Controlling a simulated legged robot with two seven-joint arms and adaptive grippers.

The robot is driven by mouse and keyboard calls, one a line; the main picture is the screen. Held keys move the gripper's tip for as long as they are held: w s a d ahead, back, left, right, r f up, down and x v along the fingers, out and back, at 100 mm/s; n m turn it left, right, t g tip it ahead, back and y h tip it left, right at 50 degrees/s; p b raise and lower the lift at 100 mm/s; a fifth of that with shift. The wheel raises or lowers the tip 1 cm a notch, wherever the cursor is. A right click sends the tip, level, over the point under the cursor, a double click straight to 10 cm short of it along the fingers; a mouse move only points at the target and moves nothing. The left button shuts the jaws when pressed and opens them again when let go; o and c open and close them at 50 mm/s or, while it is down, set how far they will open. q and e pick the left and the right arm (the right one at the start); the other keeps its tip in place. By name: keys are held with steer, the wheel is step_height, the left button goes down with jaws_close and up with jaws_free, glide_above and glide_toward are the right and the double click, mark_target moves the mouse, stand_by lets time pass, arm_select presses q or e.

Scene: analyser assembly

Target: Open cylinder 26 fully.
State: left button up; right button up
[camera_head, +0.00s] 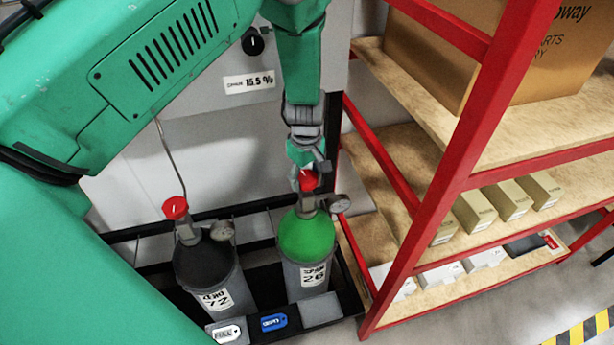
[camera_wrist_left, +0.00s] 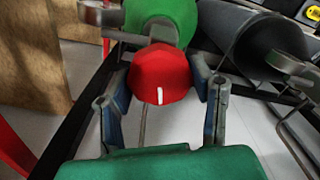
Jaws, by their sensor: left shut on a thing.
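Cylinder 26 (camera_head: 304,240) is grey with a green shoulder and stands upright in a black rack at the right. Its label reads 26. Its red valve knob (camera_head: 308,181) is on top, with a gauge beside it. My left gripper (camera_head: 307,172) comes down from above and is shut on the red knob. In the left wrist view the knob (camera_wrist_left: 161,75) sits between the two fingers (camera_wrist_left: 163,95), its white mark pointing toward the gripper's palm. The green shoulder (camera_wrist_left: 152,17) shows behind it. My right gripper is in neither view.
Cylinder 72 (camera_head: 205,268), dark-topped with a red knob (camera_head: 175,208), stands just left in the rack. A red-framed shelf (camera_head: 440,200) with boxes is close on the right. Behind is a grey panel with a black dial (camera_head: 253,42). Tags (camera_head: 274,322) lie at the rack's front.

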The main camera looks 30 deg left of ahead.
mark_target(306, 175)
arm_select(q)
steer(key=shift+w+a+r, duration=0.15)
steer(key=shift+w+r, duration=0.1)
steer(key=shift+w, duration=0.15)
steer(key=o, duration=1.2)
steer(key=shift+c, duration=0.2)
steer(key=shift+s+f, duration=0.1)
steer(key=shift+s, duration=0.05)
step_height(306, 175, up, 12)
steer(key=shift+f, duration=0.15)
